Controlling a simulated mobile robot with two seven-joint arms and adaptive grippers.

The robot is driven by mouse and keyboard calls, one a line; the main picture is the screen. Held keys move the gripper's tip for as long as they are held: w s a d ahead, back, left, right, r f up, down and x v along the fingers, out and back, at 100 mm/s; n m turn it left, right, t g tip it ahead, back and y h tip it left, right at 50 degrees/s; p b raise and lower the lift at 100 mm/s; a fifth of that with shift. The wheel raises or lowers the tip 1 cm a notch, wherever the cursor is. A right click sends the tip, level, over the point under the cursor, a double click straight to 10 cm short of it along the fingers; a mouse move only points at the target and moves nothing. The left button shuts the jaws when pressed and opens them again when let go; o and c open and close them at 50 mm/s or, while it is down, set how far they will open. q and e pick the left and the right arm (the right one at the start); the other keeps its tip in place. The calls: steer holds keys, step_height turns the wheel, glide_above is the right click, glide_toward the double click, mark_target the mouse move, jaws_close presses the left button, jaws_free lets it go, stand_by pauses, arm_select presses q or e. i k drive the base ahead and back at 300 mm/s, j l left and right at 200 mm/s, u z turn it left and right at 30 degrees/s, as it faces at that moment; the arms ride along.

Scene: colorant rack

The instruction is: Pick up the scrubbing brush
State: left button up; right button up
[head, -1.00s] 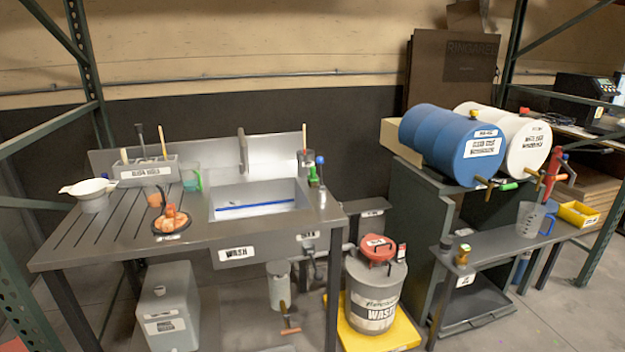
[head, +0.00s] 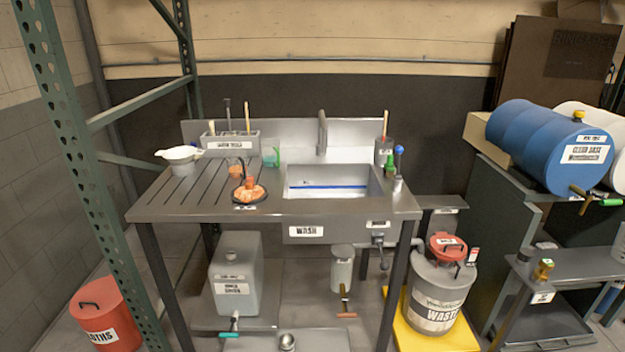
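I cannot tell for certain which thing is the scrubbing brush. A grey tool holder (head: 232,146) at the back left of the wash table holds upright tools, among them a dark-handled one (head: 228,115) and two with wooden handles (head: 247,118). A dark cup (head: 383,152) right of the sink holds another wooden-handled tool (head: 385,124); their lower ends are hidden. A black dish (head: 239,196) with orange pieces lies at the front of the ribbed drainboard. Neither gripper is in view.
The wash table (head: 300,212) has a sink (head: 330,178) with a blue line inside. A green rack post (head: 85,170) stands left. A waste can (head: 437,295) stands on a yellow base. Drums (head: 550,145) lie at right.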

mark_target(389, 169)
steer(key=i+l+u, duration=0.15)
steer(key=l, duration=0.2)
steer(key=i+l+u, duration=0.1)
steer(key=l, duration=0.3)
steer(key=i+l+u, duration=0.15)
steer(key=l, duration=0.25)
steer(key=i+l+u, duration=0.15)
steer(key=l, duration=0.3)
steer(key=i+l+u, duration=0.1)
steer(key=l, duration=0.35)
steer(key=i+l+u, duration=0.15)
steer(key=l, duration=0.25)
